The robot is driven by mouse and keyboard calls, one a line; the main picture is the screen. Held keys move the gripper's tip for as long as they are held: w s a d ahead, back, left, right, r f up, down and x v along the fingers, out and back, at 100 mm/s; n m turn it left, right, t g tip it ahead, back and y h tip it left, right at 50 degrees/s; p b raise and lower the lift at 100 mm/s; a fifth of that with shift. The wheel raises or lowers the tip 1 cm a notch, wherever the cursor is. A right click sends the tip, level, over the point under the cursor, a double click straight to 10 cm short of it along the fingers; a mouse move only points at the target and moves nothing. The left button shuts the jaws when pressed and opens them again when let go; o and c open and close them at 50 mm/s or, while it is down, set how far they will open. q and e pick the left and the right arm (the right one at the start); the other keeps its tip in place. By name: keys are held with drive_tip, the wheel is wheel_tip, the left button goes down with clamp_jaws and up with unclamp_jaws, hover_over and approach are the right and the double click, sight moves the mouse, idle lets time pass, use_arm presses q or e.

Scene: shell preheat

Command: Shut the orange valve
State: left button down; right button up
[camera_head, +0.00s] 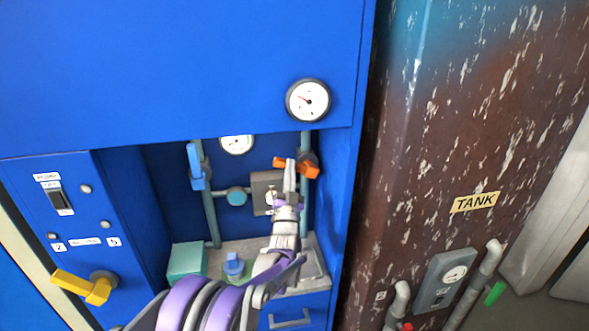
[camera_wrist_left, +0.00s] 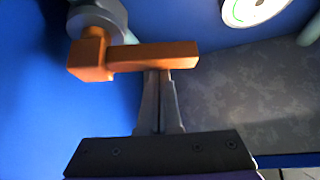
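The orange valve (camera_head: 308,168) sits on a vertical pipe at the right side of the blue cabinet's recess. In the left wrist view its orange handle (camera_wrist_left: 150,57) lies roughly level, reaching right from a grey round hub (camera_wrist_left: 98,18). My left gripper (camera_head: 290,170) is at the handle in the head view. In the wrist view the left gripper (camera_wrist_left: 158,75) has its two fingers close together, with only a thin gap. Their tips meet the handle's lower edge and are partly hidden by it; I cannot tell if they touch. My right gripper is not in view.
A blue valve handle (camera_head: 195,166) is on the left pipe. A gauge (camera_head: 308,100) is on the panel above; another gauge (camera_head: 236,144) is in the recess. A teal box (camera_head: 187,260) stands on the ledge. A yellow handle (camera_head: 85,286) is lower left. The brown tank (camera_head: 470,140) stands right.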

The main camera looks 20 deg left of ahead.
use_arm(q)
drive_tip(key=f+n+y, duration=0.1)
drive_tip(key=n+g+y+b, duration=0.1)
drive_tip(key=n, duration=0.1)
drive_tip(key=f+n+y+b, duration=0.1)
drive_tip(key=n+y, duration=0.1)
drive_tip(key=shift+s+a+f, duration=0.2)
drive_tip(key=shift+a+f, duration=0.1)
drive_tip(key=shift+f, duration=0.1)
idle(0.4)
drive_tip(key=b+v, duration=0.2)
drive_tip(key=v, duration=0.8)
drive_tip(key=shift+s+d, duration=0.25)
drive_tip(key=shift+s, duration=0.05)
drive_tip(key=shift+f, duration=0.15)
